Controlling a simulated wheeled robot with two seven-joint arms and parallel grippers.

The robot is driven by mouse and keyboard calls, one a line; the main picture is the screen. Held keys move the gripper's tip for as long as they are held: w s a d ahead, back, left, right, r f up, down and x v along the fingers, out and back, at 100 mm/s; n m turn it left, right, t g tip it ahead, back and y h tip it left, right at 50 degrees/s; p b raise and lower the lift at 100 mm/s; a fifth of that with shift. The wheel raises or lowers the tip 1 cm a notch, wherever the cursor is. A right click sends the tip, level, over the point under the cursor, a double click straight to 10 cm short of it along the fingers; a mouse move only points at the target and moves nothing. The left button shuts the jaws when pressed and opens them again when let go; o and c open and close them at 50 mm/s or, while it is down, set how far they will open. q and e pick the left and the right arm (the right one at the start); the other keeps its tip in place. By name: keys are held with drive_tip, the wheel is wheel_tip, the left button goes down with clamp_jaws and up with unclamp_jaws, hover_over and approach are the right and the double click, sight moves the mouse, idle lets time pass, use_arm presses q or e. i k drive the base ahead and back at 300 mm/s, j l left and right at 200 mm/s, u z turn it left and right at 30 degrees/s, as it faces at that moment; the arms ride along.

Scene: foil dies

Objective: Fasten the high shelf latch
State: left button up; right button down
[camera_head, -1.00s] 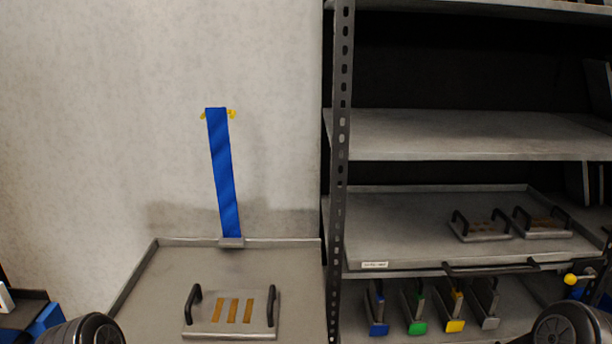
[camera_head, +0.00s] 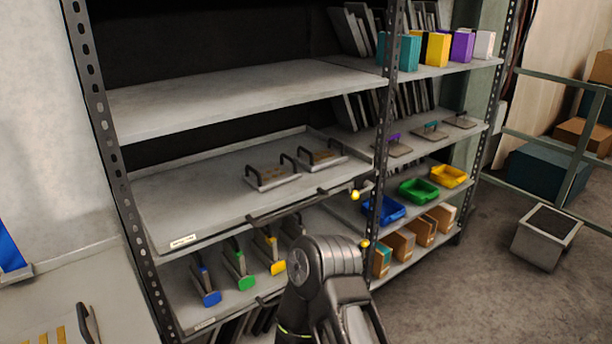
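A yellow ball-ended knob (camera_head: 355,195), which looks like the upper latch, sits at the right front corner of the pull-out tray shelf (camera_head: 190,205), beside the perforated upright. A second yellow knob (camera_head: 364,243) shows lower down by the same upright, just above my arm. I cannot tell whether either latch is fastened. The tray shelf has a dark front handle and carries two handled plates (camera_head: 272,176). A dark link of one of my arms stands in front of the lower shelf. Neither gripper shows.
To the right, another rack bay holds bins (camera_head: 417,190), cartons and coloured boxes (camera_head: 437,48). A grey box (camera_head: 545,236) stands on the floor, with open floor around it. A bench with a plate is at left.

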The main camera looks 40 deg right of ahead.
sight(362, 191)
drive_tip(key=z, duration=1.55)
